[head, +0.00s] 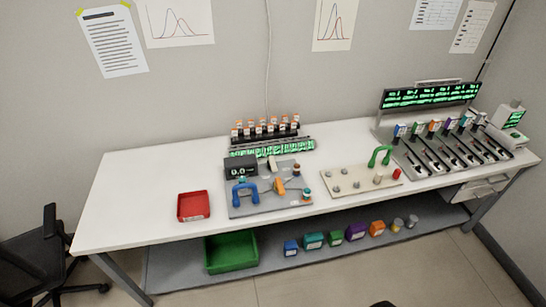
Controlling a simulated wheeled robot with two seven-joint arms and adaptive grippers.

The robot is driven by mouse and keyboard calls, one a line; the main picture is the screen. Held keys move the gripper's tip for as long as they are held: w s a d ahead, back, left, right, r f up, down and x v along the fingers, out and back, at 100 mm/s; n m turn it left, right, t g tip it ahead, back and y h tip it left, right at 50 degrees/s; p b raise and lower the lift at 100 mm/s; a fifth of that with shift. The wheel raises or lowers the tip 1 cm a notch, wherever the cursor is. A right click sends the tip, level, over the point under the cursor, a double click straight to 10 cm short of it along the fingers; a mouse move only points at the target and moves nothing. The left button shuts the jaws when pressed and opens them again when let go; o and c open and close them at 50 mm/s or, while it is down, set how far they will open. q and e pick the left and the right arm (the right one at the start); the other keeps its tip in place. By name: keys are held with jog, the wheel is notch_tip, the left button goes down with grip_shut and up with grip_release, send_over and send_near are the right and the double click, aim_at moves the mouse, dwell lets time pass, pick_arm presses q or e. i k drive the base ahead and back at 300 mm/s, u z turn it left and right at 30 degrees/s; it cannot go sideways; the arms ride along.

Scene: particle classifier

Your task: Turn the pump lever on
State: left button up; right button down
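I see no part labelled as a pump lever that I can read from here. A grey board (262,208) near the middle of the white table (135,200) carries a small dark display reading about 0.0 (238,171), a blue arched tube (245,190) and an orange lever-like part (280,187). A beige board (350,182) to its right carries a green arched tube (381,155), several grey knobs and a red cylinder (397,174). Which part is the pump lever, and its position, I cannot tell. Neither of my grippers is in view.
A red tray (193,217) lies left of the grey board. A rack of orange-capped bottles (265,130) stands behind. A row of lever-like slots (450,153) is at right. A green bin (231,266) and several coloured boxes sit on the lower shelf. A black chair (45,245) stands left.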

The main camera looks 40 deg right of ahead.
aim_at(272, 163)
jog(key=z, duration=0.45)
jog(key=i, duration=0.65)
jog(key=z, duration=0.5)
